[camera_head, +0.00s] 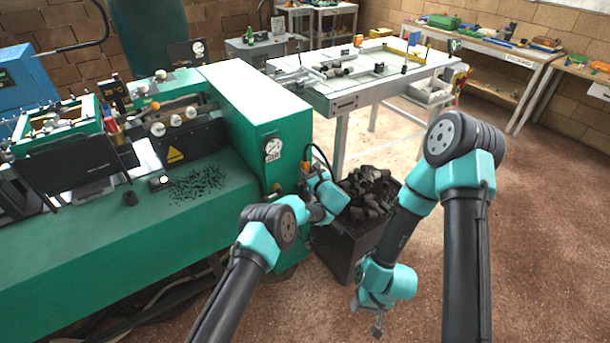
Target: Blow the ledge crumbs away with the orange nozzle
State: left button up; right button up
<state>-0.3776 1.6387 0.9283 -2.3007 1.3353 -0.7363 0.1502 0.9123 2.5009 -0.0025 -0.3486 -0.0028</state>
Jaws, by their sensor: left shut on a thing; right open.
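Dark crumbs (198,185) lie scattered on the green ledge (232,212) of the machine at left. My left gripper (306,172) is beside the machine's right end face, to the right of the crumbs and apart from them. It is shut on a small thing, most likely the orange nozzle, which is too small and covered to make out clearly. A thin black hose (318,148) loops up just above it. My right gripper (378,322) is open and empty, pointing down in front of the bin, low over the floor.
A dark bin (335,250) full of black plugs stands on the floor right of the machine, close below my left gripper. A white-topped table (350,92) stands behind. Floor at right is clear.

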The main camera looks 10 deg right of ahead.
aim_at(306, 154)
pick_arm(q)
jog(key=shift+r, duration=4.25)
jog(key=shift+s+a+r, duration=0.1)
jog(key=shift+s+a, duration=0.1)
jog(key=shift+a, duration=0.2)
jog(key=s+a+r+m+h, duration=0.1)
jog(key=s+a+r, duration=0.2)
jog(key=s+a, duration=0.6)
jog(key=s+a+r, duration=0.3)
jog(key=s+a, duration=0.6)
jog(key=s, duration=0.1)
jog(key=w+a+r+n+g+y, duration=0.2)
jog(key=w+a+r+y, duration=0.1)
jog(key=w+a, duration=0.5)
jog(key=w+a+r+n+g+y, duration=0.2)
jog(key=w+a, duration=0.6)
jog(key=w, duration=0.4)
jog(key=shift+a+r+n+y, duration=0.25)
jog(key=shift+r+n+y, duration=0.55)
jog(key=shift+r, duration=0.15)
